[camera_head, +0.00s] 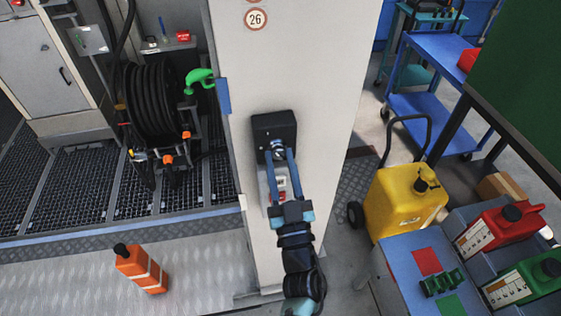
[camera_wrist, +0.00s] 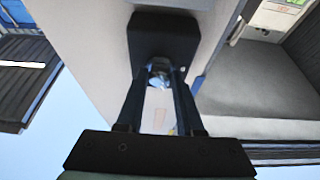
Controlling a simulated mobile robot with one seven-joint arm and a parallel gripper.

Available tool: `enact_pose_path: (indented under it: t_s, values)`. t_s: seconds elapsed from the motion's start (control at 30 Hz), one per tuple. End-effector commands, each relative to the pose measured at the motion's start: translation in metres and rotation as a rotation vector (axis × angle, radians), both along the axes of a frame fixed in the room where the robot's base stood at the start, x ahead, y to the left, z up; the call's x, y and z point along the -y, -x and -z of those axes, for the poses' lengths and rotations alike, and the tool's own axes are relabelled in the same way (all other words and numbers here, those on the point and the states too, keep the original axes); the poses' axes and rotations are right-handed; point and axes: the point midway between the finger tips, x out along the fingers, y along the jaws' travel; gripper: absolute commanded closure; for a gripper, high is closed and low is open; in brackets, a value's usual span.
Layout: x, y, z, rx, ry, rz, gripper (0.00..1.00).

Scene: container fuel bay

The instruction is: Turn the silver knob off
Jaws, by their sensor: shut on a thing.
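The silver knob (camera_head: 277,150) sits on a black box (camera_head: 273,128) fixed to the white pillar. My gripper (camera_head: 279,155) reaches up to it from below, with its two fingers around the knob. In the wrist view the silver knob (camera_wrist: 159,72) shows between the fingertips of my gripper (camera_wrist: 160,77), under the black box (camera_wrist: 163,38). The fingers are shut on the knob and hide its sides. I cannot tell which way the knob is turned.
The white pillar (camera_head: 300,60) carries a round "26" sign. A hose reel (camera_head: 152,100) and green nozzle (camera_head: 199,79) are to the left. An orange bottle (camera_head: 141,269) stands on the floor. A yellow canister (camera_head: 400,205) and a blue table with red and green cans are right.

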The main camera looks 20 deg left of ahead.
Motion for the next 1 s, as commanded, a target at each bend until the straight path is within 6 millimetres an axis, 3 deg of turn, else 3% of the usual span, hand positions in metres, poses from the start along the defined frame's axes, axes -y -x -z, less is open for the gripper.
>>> enact_pose_path:
  t_s: [0.37, 1.0]
  values:
    - [0.0023, -0.0013, -0.0006, 0.078, 0.114, 0.002, 1.0]
    - [0.0067, -0.0044, -0.0039, 0.402, 0.596, 0.0, 1.0]
